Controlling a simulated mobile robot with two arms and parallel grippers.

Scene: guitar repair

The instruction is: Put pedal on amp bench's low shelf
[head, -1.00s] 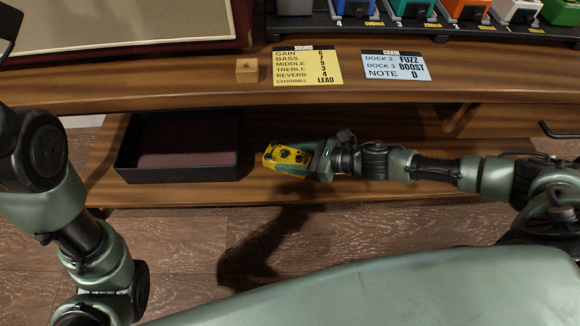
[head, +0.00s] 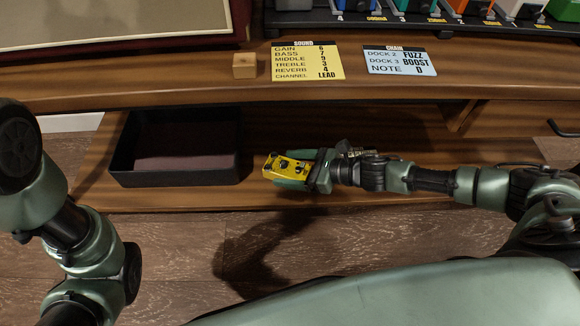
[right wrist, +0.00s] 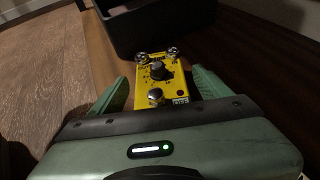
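The yellow pedal (head: 287,166) is in my right gripper (head: 300,168), over the front part of the bench's low shelf (head: 370,194), right of a dark tray. I cannot tell whether the pedal's underside touches the shelf. My left arm shows at the left edge; its gripper is out of view.
The open black tray (head: 240,165) stands on the low shelf at left. The bench top (head: 180,85) overhangs behind, with a small wooden block (head: 244,66), a yellow card (head: 307,62) and a blue card (head: 399,61). Several pedals stand on a board at the back. Shelf space behind the gripper is bare.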

